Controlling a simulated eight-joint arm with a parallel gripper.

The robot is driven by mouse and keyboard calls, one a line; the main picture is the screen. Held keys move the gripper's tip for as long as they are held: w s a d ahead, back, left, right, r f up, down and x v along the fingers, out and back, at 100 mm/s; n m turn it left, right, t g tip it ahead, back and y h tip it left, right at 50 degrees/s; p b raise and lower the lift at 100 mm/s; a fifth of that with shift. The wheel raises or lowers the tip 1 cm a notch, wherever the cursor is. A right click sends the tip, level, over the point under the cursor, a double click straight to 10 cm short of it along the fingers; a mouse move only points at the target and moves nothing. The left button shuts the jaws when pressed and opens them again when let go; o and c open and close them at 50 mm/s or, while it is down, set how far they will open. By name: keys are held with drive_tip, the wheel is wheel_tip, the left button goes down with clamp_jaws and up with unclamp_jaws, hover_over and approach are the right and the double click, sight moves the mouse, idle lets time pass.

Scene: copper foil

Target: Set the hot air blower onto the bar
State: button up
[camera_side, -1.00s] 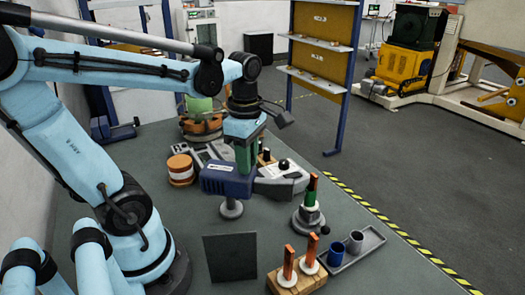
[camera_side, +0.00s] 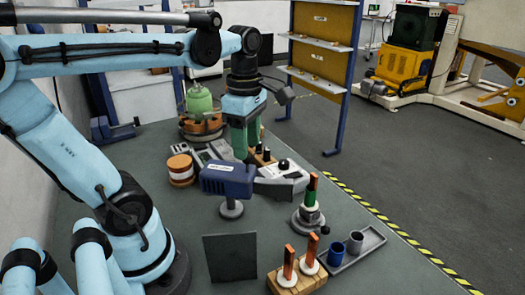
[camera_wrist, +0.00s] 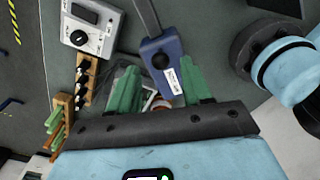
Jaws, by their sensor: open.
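The hot air blower (camera_side: 228,180) is a blue body with a white label. My gripper (camera_side: 243,154) has green fingers and is open, above and just behind the blower. In the wrist view my fingers (camera_wrist: 160,78) are spread apart, with the blower's near end showing between them. I cannot tell which part is the bar.
A grey box with a black knob (camera_side: 282,176) stands right of the blower. A stand with a copper-coloured bar (camera_side: 308,210), a wooden block with upright copper bars (camera_side: 298,278), a cup tray (camera_side: 372,243) and a dark upright panel (camera_side: 230,257) are in front. An orange-banded roll (camera_side: 180,170) is left.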

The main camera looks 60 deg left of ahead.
wheel_tip(320, 180, up, 8)
drive_tip(key=shift+f, duration=0.2)
idle(0.4)
drive_tip(key=w+d+f+m+t, duration=0.1)
drive_tip(key=f+m, duration=0.3)
drive_tip(key=m, duration=0.4)
drive_tip(key=w+d+f+m+t, duration=0.1)
drive_tip(key=d+f+m+t, duration=0.2)
drive_tip(key=m, duration=0.5)
drive_tip(key=w+d+f+m+t, duration=0.1)
drive_tip(key=d+f+m+t, duration=0.1)
drive_tip(key=f+m, duration=0.3)
drive_tip(key=shift+w+d+m+t, duration=0.2)
drive_tip(key=shift+m+t, duration=0.1)
drive_tip(key=shift+m, duration=0.75)
drive_tip(key=shift+w+d+m+t, duration=0.1)
drive_tip(key=shift+d+m+t, duration=0.15)
drive_tip(key=shift+m, duration=0.8)
